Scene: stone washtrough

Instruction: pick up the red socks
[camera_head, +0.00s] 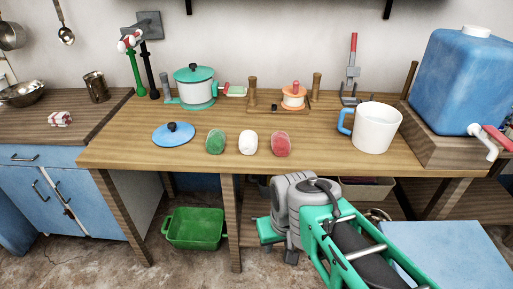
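The red socks (281,144) look like a small rounded red bundle on the wooden worktop (130,149), near its front edge. They are at the right end of a row with a white bundle (248,142) and a green bundle (215,141). My gripper (270,232) is at the end of my green and grey arm, below and in front of the worktop edge. It is apart from the socks. Its fingers are not clear enough to tell whether they are open or shut.
A blue lid (173,134) lies left of the row. A white mug (376,127) with a blue handle stands to the right. A green and white pot (195,87) and wooden pegs stand behind. A green basin (195,228) sits on the floor.

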